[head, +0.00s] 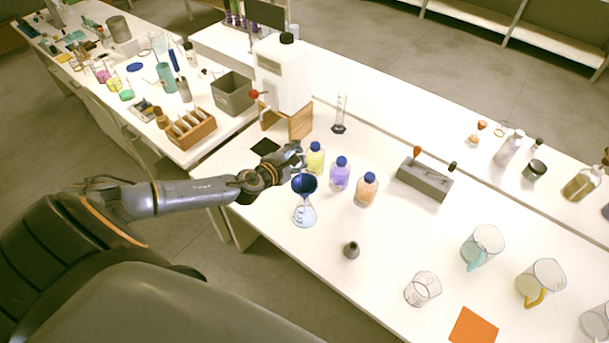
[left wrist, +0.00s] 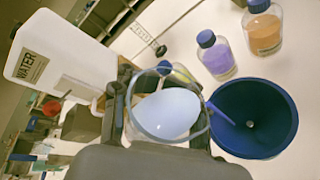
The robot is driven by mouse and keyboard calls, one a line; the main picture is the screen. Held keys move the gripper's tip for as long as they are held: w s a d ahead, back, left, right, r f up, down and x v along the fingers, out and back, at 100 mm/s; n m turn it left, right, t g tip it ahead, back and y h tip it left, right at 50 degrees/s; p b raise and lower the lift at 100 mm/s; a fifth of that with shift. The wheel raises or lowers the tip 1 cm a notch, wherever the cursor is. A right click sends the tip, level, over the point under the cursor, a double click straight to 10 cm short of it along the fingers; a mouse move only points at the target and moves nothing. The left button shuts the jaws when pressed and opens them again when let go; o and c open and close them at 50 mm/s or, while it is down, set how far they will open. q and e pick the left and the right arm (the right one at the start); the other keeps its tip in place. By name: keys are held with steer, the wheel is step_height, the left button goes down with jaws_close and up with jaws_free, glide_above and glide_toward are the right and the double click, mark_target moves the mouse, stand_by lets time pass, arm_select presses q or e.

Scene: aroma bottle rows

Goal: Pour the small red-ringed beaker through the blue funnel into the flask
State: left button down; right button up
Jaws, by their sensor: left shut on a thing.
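My left gripper (head: 296,157) is shut on a small clear beaker (left wrist: 150,128) beside the blue funnel (head: 304,184). In the left wrist view, the gripper (left wrist: 162,105) has a finger on each side of the beaker, which holds pale bluish liquid. Its rim is close to the funnel (left wrist: 275,95), and a thin blue streak runs from the rim over the funnel; I cannot tell for sure whether it is liquid. I cannot make out a red ring. The funnel sits in the mouth of a clear flask (head: 304,214) with pale blue contents low down. My right gripper is not in view.
Yellow (head: 315,160), purple (head: 339,176) and orange (head: 366,191) blue-capped bottles stand close by on the right. A white water container (head: 284,75) stands behind. A grey stopper-like piece (head: 351,250) and an empty-looking beaker (head: 422,289) are nearer the front. The table between them is clear.

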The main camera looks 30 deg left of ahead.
arm_select(q)
steer(key=shift+r+m+p, duration=0.2)
steer(key=shift+m+p, duration=0.1)
steer(key=shift+p, duration=0.15)
stand_by(1.3)
steer(key=shift+d+r+m+t+y+p, duration=0.1)
steer(key=shift+r+m+t+y+p, duration=0.45)
steer(key=shift+m+p, duration=0.5)
stand_by(5.2)
